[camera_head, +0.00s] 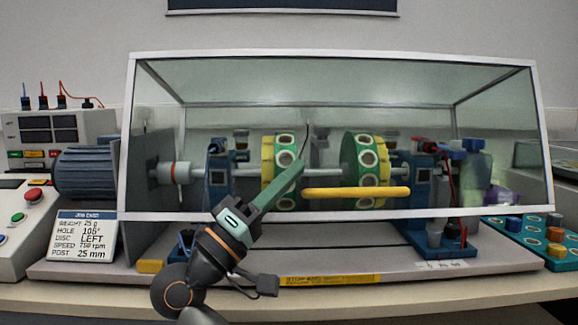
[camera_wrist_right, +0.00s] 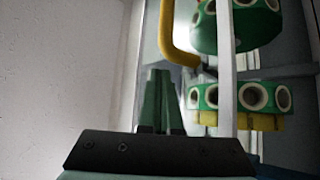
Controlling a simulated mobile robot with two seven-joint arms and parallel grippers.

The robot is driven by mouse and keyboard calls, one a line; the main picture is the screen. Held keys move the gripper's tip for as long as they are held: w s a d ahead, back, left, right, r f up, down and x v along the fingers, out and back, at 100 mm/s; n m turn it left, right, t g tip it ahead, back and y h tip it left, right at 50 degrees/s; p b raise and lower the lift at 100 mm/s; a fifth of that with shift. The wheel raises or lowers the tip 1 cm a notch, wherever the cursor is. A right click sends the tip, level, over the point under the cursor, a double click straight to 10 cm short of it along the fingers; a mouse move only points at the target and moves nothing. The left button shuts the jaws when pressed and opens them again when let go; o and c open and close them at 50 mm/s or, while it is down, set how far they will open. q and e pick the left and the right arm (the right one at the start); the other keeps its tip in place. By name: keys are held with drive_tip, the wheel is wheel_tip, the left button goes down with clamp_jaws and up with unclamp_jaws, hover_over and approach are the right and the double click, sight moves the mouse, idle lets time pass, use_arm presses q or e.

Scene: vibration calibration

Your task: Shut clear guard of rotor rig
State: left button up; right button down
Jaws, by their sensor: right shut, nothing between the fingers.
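The clear guard (camera_head: 335,214) is a white-framed box over the rotor rig. Its lower front bar shows above the base's front edge, with feet of the rig visible below it; I cannot tell whether it is fully down. Its yellow handle (camera_head: 357,193) runs across the lower front. My right gripper (camera_head: 298,166) is shut and empty, in front of the guard beside the handle's left end; contact is unclear. In the right wrist view, the shut fingers (camera_wrist_right: 158,75) point toward the handle (camera_wrist_right: 168,38), left of a white frame bar (camera_wrist_right: 227,85). My left gripper is out of view.
Two green-and-yellow discs (camera_head: 362,157) sit on the shaft inside. A blue motor (camera_head: 86,173) and job card (camera_head: 82,236) are at left, beside a control panel (camera_head: 20,225). A teal tray (camera_head: 545,238) with pegs lies at right. The bench front (camera_head: 430,291) is mostly clear.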

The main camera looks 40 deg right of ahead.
sight(302, 213)
drive_tip(key=f+b, duration=0.1)
drive_tip(key=f, duration=0.7)
drive_tip(key=shift+s+a+b, duration=0.2)
drive_tip(key=shift+b, duration=0.15)
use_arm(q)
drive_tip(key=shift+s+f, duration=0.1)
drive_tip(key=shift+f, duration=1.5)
use_arm(e)
drive_tip(key=shift+f, duration=0.75)
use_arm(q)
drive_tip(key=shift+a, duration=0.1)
